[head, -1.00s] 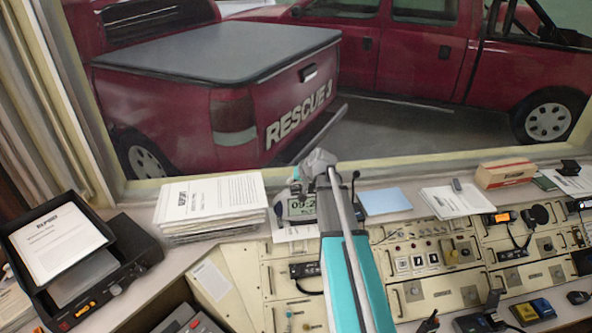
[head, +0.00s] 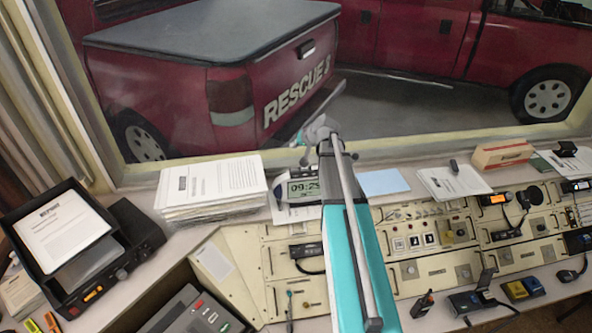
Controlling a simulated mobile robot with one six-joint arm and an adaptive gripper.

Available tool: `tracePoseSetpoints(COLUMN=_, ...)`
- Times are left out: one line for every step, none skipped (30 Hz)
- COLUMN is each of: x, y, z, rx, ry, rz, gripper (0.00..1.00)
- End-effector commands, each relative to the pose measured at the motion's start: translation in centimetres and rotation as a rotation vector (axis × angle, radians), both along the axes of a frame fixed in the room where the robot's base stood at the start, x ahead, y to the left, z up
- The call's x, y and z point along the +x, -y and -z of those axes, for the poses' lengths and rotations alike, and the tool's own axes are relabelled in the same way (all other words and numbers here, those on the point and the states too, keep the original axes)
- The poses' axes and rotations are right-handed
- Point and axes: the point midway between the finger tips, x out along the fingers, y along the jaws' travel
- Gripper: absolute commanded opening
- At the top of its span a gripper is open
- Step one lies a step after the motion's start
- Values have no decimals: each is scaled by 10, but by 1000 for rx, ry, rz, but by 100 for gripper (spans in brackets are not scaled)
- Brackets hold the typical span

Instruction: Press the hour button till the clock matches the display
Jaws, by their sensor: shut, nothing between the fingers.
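The desk clock (head: 303,189) stands on the console ledge below the window, left of my arm. Its greenish screen appears to read 09:25. My gripper (head: 306,159) shows only as a small dark part below my wrist, just above the clock's top. It appears shut and empty. I cannot tell whether it touches the clock. The hour button cannot be made out. A small orange-lit display (head: 493,199) is on a unit at the right, too small to read; I cannot tell whether it is the display to match.
A paper stack (head: 212,195) is left of the clock, and a blue sheet (head: 384,182) is to its right. Console panels (head: 430,240) with buttons and knobs fill the middle front. A black tray unit (head: 125,250) stands at left. The window frame (head: 400,151) runs behind.

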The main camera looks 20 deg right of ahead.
Motion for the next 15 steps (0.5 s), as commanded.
tracePoseSetpoints(x=0, y=0, z=3, rx=0, ry=0, rz=0, gripper=0)
tracePoseSetpoints(x=0, y=0, z=5, rx=0, ry=0, rz=0, gripper=0)
tracePoseSetpoints(x=0, y=0, z=7, rx=0, ry=0, rz=0, gripper=0)
tracePoseSetpoints(x=0, y=0, z=9, rx=0, ry=0, rz=0, gripper=0)
tracePoseSetpoints(x=0, y=0, z=11, rx=0, ry=0, rz=0, gripper=0)
tracePoseSetpoints(x=0, y=0, z=13, rx=0, ry=0, rz=0, gripper=0)
tracePoseSetpoints(x=0, y=0, z=16, rx=0, ry=0, rz=0, gripper=0)
tracePoseSetpoints(x=0, y=0, z=18, rx=0, ry=0, rz=0, gripper=0)
tracePoseSetpoints(x=0, y=0, z=21, rx=0, ry=0, rz=0, gripper=0)
tracePoseSetpoints(x=0, y=0, z=23, rx=0, ry=0, rz=0, gripper=0)
tracePoseSetpoints(x=0, y=0, z=26, rx=0, ry=0, rz=0, gripper=0)
tracePoseSetpoints(x=0, y=1, z=29, rx=-1, ry=0, rz=1, gripper=0)
tracePoseSetpoints(x=0, y=1, z=32, rx=-1, ry=0, rz=1, gripper=0)
tracePoseSetpoints(x=0, y=1, z=34, rx=0, ry=-1, rz=1, gripper=0)
tracePoseSetpoints(x=0, y=1, z=38, rx=0, ry=-1, rz=1, gripper=0)
